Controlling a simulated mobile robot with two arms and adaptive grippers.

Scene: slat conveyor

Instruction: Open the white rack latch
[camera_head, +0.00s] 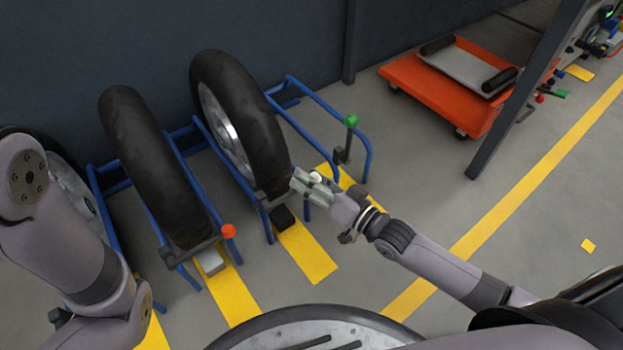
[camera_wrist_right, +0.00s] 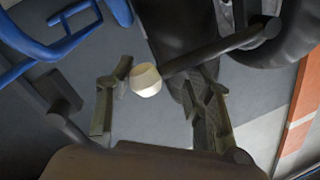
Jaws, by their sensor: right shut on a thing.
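The white latch knob (camera_head: 316,177) is at the front of the blue rack that holds the third tyre from the left. It shows in the right wrist view as a pale round knob (camera_wrist_right: 146,80) on the end of a dark lever (camera_wrist_right: 212,49). My right gripper (camera_head: 304,182) is at this knob, with its fingers around it. In the right wrist view my right gripper (camera_wrist_right: 158,95) has the knob between its fingers, nearer the left one, and is shut on it. My left arm is at the left of the head view; its gripper is out of view.
An orange latch knob (camera_head: 228,231) and a green one (camera_head: 351,121) belong to the neighbouring racks. Tyres (camera_head: 150,165) stand in the blue racks. An orange cart (camera_head: 425,88) and a dark post (camera_head: 530,85) are at the right. The floor at right is open.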

